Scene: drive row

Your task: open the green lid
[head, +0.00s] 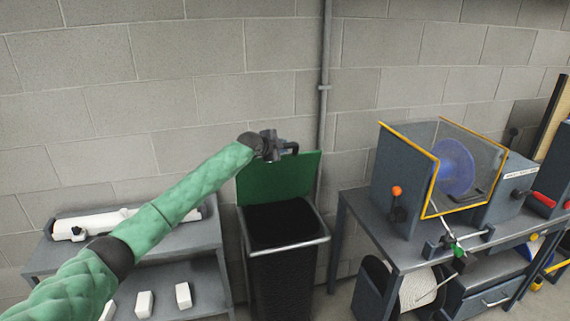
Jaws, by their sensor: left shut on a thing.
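The green lid (272,178) stands raised, nearly upright, at the back of a dark bin (280,270) with a grey rim. The bin's mouth is uncovered and its inside looks black. My left arm reaches in from the left. Its gripper (283,148) is at the lid's top edge, shut on the dark lid handle (293,147). The gripper hides part of the handle and of the lid's upper left corner. My right gripper is out of view.
A grey shelf (180,238) with white blocks (183,295) stands left of the bin. A workbench (352,215) with a guarded machine (410,180) stands close on the right. A block wall and a vertical pipe (325,90) are behind.

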